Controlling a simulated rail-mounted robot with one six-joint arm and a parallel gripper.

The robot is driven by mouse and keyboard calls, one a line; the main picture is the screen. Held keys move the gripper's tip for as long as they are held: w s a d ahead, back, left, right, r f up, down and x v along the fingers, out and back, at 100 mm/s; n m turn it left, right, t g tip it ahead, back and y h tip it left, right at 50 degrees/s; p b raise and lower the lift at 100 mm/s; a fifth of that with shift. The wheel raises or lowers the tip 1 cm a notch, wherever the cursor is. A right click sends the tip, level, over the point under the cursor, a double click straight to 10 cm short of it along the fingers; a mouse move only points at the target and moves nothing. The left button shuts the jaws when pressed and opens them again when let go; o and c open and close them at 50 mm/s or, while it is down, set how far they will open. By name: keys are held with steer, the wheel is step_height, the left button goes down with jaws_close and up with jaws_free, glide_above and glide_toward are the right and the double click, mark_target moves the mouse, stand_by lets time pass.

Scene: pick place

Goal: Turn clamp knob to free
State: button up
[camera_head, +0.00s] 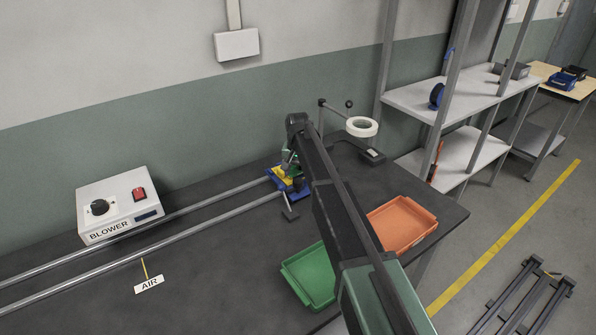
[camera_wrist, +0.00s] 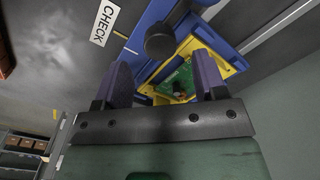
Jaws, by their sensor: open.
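In the wrist view a black round knob (camera_wrist: 160,41), which looks like the clamp knob, stands over a blue fixture (camera_wrist: 153,17). The fixture holds a yellow frame (camera_wrist: 232,58) with a green circuit board (camera_wrist: 181,77). My gripper (camera_wrist: 163,62) is open, with its two purple fingers apart. The knob shows between the fingertips and a little beyond them, with nothing held. In the head view the blue fixture (camera_head: 277,181) sits at the end of the rails, and my arm and gripper (camera_head: 289,160) hide part of it. The knob cannot be made out there.
A white blower box (camera_head: 119,205) stands left behind two metal rails (camera_head: 190,226). A green tray (camera_head: 310,276) and an orange tray (camera_head: 402,224) lie right of the fixture. A stand with a white ring (camera_head: 362,127) is behind. A CHECK label (camera_wrist: 104,22) lies beside the fixture.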

mark_target(298, 181)
step_height(298, 181, up, 7)
steer(key=p, duration=0.5)
steer(key=s+d+n, duration=0.1)
steer(key=s+d, duration=0.2)
steer(key=s, duration=0.9)
steer(key=s+d+n, duration=0.1)
steer(key=s+d, duration=0.2)
steer(key=s, duration=0.9)
steer(key=s+d+n, duration=0.1)
steer(key=s+d, duration=0.3)
steer(key=s, duration=0.8)
